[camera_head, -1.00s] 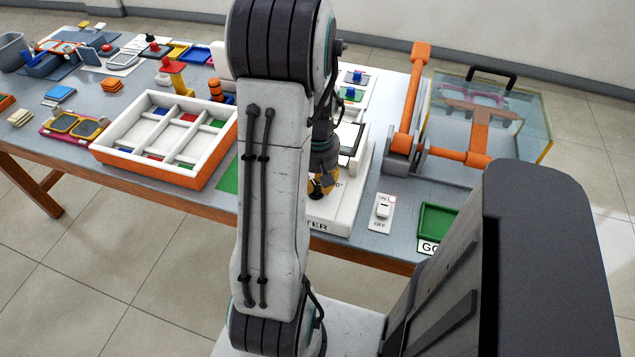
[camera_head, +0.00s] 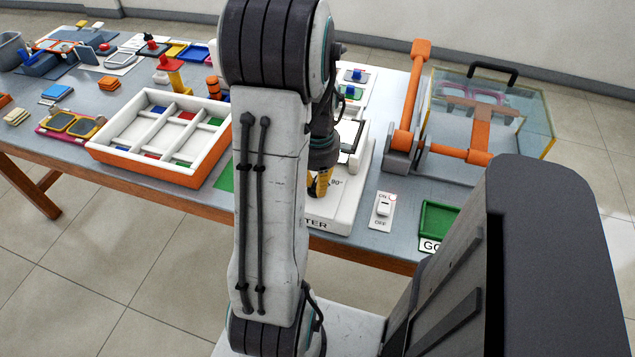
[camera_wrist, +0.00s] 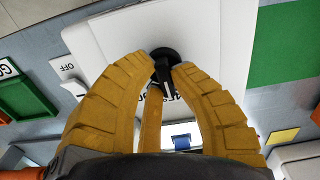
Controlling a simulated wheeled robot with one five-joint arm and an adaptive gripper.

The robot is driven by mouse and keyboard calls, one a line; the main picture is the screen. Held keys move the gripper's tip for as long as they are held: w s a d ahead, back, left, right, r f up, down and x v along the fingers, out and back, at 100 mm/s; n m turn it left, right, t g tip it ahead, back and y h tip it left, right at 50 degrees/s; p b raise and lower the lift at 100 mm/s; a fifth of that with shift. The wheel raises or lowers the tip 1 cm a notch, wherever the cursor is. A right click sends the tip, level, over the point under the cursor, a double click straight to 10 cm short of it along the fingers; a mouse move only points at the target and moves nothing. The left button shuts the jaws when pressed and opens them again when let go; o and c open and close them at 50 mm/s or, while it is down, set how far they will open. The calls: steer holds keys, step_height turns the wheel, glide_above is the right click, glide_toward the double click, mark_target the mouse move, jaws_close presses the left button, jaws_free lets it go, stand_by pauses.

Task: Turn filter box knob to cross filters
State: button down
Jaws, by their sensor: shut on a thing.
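The filter box (camera_head: 345,205) is a white box near the table's front edge, partly behind my arm in the head view. Its white top (camera_wrist: 218,42) fills the upper middle of the wrist view. The knob (camera_wrist: 164,62) is black with a bar-like grip and sits on this top. My gripper (camera_wrist: 163,68) has yellow ribbed fingers, shut on the knob from both sides. In the head view my gripper (camera_head: 320,183) is low over the box's front part, beside a 90° mark. The knob is hidden there, and printed text in the wrist view is partly covered by a finger.
An ON/OFF switch plate (camera_head: 381,211) and a green tray (camera_head: 438,220) lie right of the box. An orange-handled device (camera_head: 408,110) and a clear case (camera_head: 535,115) stand behind them. A white-and-orange compartment tray (camera_head: 160,165) stands to the left.

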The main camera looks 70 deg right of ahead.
steer(key=m, duration=0.4)
steer(key=shift+m+b, duration=0.3)
steer(key=shift+b, duration=0.05)
steer(key=m, duration=0.4)
steer(key=shift+a+m, duration=0.2)
steer(key=shift+m, duration=0.2)
steer(key=shift+b, duration=0.3)
steer(key=c, duration=1.1)
jaws_free()
step_height(320, 180, up, 12)
